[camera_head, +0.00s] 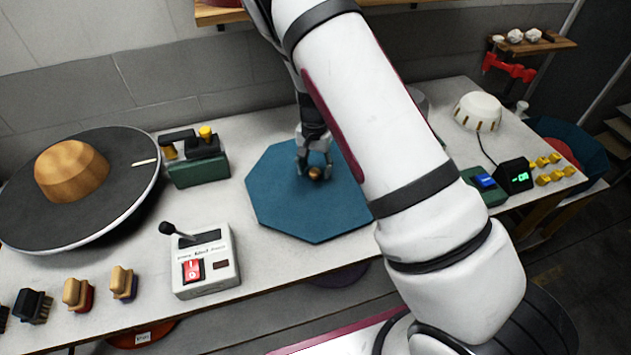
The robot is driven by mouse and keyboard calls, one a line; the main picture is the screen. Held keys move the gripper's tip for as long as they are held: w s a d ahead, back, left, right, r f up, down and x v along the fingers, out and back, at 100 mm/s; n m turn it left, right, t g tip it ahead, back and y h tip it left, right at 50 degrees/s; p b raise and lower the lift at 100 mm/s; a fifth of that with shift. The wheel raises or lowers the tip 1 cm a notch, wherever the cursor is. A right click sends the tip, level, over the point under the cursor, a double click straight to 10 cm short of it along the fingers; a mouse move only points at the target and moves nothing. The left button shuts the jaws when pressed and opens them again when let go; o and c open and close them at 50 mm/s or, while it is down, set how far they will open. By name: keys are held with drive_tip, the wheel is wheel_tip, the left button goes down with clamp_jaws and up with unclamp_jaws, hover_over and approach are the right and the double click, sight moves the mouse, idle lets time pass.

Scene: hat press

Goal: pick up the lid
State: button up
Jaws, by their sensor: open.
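The lid (290,215) appears to be the flat teal octagonal piece lying on the pale worktop at the middle. A small round brown knob (316,174) stands near its centre. My gripper (314,167) points down over the knob, with its open fingers to either side of it. I cannot tell whether the fingers touch the knob. My white arm crosses in front and hides the right part of the lid.
A grey control box (207,262) with a lever and red switch stands front left of the lid. A green device (198,168) is behind left. A round dark plate (110,205) bears a wooden block (72,170). Brushes (78,294) line the front edge.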

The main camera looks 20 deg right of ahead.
drive_tip(key=shift+f, duration=1)
clamp_jaws()
